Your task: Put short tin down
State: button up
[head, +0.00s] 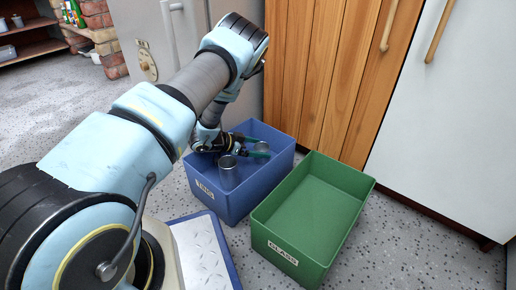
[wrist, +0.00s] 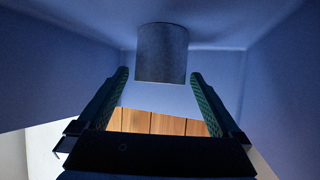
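The short tin (wrist: 162,54) is a plain grey cylinder in the wrist view, inside the blue bin, just beyond and between my fingertips. A gap shows on each side of it, so neither finger touches it. My gripper (wrist: 159,75) is open, with its green-padded fingers spread. In the head view my gripper (head: 265,148) reaches low into the blue bin (head: 221,203), and a small grey tin shows by its fingertips (head: 262,146). Another grey tin (head: 228,174) stands upright in the bin, nearer the front. My fingers partly hide the smaller tin.
A green bin (head: 283,257) labelled GLASS stands empty to the right of the blue bin, close beside it. Wooden cabinet doors (head: 325,75) and a white door (head: 445,120) rise behind. A metal plate with a blue edge (head: 203,252) lies at the front.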

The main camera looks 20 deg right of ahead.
jog(key=shift+p+v, duration=1.9)
jog(key=shift+v, duration=1.25)
jog(key=shift+a+r, duration=0.3)
jog(key=shift+a, duration=0.2)
jog(key=shift+r+p, duration=0.1)
jog(key=shift+p, duration=0.2)
